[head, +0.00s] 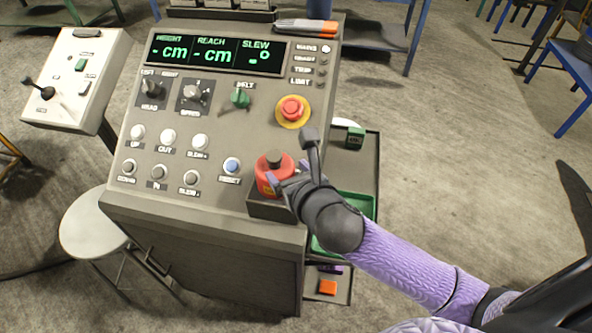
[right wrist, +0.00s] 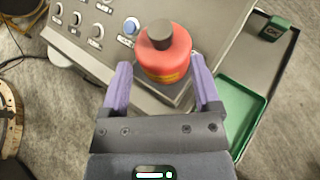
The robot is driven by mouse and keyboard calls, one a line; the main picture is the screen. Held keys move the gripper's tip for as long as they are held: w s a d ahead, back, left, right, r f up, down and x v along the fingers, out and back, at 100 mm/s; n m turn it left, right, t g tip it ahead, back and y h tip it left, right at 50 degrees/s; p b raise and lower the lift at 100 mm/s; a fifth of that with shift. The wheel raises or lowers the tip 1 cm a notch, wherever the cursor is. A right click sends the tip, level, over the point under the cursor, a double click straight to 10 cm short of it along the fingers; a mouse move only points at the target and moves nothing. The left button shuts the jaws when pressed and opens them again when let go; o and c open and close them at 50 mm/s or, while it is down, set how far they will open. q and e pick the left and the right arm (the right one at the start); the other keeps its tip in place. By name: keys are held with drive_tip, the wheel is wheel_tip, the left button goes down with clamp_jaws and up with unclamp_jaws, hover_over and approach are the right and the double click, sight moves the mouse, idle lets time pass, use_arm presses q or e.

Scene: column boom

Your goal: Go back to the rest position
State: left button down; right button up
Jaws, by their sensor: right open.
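My right gripper (head: 290,178) reaches in from the lower right over the front right corner of the console (head: 215,130). In the right wrist view my right gripper (right wrist: 160,88) is open, with its two purple fingers apart. A red bottle-like object with a dark cap (head: 271,172) stands in a dark holder at the console's corner. In the right wrist view the red object (right wrist: 164,55) is ahead of and between the fingers; I cannot tell if they touch it. My left gripper is not in view.
A red emergency button (head: 292,109) sits behind the gripper. A side shelf with a green tray (head: 360,204) adjoins the console's right side. A white control box (head: 72,80) and a round stool (head: 92,224) stand left.

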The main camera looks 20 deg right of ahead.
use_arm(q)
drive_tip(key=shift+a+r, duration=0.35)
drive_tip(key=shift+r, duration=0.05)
use_arm(e)
drive_tip(key=v, duration=0.3)
drive_tip(key=shift+s+r, duration=0.1)
drive_tip(key=shift+s, duration=0.25)
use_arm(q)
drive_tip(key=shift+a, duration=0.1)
